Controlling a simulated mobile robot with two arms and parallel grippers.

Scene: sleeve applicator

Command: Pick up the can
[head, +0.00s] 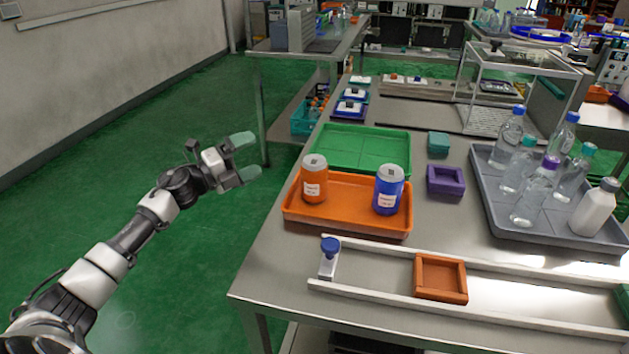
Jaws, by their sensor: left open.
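Two cans stand upright in an orange tray (345,222) near the table's left edge. The orange can (314,180) with a white label is at the tray's left. The blue can (388,190) with a white label is at its right. My left gripper (246,157) is open and empty, with its green fingertips pointing right. It is over the floor beside the table, to the left of the orange can and apart from it. My right gripper is not in view.
A green tray (362,135) lies behind the orange one. A purple holder (445,180) is to the right. A grey tray (490,215) holds several bottles. A rail (380,290) with a brown square holder (440,278) runs along the front. Green floor is free at left.

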